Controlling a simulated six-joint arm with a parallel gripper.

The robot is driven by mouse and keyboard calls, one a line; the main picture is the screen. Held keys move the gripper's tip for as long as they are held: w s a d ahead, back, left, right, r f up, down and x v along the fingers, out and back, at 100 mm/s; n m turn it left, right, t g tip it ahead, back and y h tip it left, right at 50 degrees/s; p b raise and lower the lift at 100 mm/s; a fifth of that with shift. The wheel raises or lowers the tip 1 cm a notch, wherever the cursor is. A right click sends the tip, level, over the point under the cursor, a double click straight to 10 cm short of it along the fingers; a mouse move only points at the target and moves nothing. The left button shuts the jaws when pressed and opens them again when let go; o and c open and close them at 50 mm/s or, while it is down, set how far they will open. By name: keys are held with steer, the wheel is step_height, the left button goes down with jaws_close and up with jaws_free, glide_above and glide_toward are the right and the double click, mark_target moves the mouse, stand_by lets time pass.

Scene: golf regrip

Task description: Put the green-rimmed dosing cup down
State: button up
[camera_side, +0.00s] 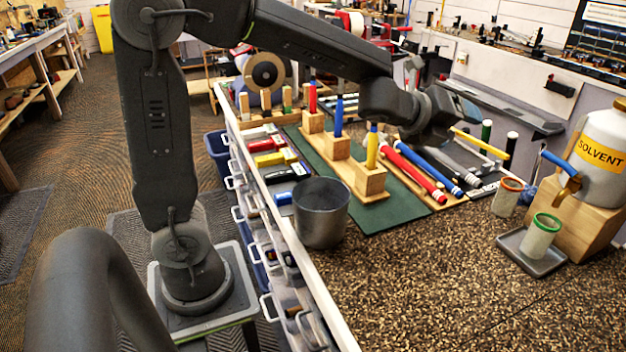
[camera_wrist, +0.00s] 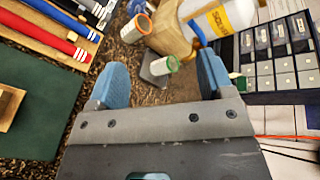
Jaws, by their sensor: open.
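The green-rimmed dosing cup (camera_side: 541,236) stands upright on a small dark grey tray (camera_side: 553,266) at the right of the bench. It also shows in the wrist view (camera_wrist: 163,66), with the tray (camera_wrist: 152,77) beneath it. My gripper (camera_side: 462,110) is up above the bench, to the left of the cup and apart from it. In the wrist view, its two blue fingers (camera_wrist: 163,62) are spread wide with nothing held between them. The cup appears in the gap between them, farther away.
An orange-rimmed cup (camera_side: 507,197) stands behind the green-rimmed one. A white solvent bottle (camera_side: 602,143) sits on a wooden block (camera_side: 575,215). A grey metal pot (camera_side: 321,215) is at the bench's left edge. Coloured grips lie behind; the front bench (camera_side: 430,290) is clear.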

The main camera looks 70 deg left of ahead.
steer(key=s+f+n+g, duration=0.2)
steer(key=s+n+g, duration=0.2)
steer(key=s+n, duration=0.8)
steer(key=s+f+n+g+y, duration=0.1)
steer(key=s+n+g, duration=0.3)
steer(key=s+n, duration=0.9)
steer(key=s+f, duration=0.1)
steer(key=s, duration=0.1)
steer(key=shift+s+f, duration=0.25)
steer(key=shift+s, duration=0.15)
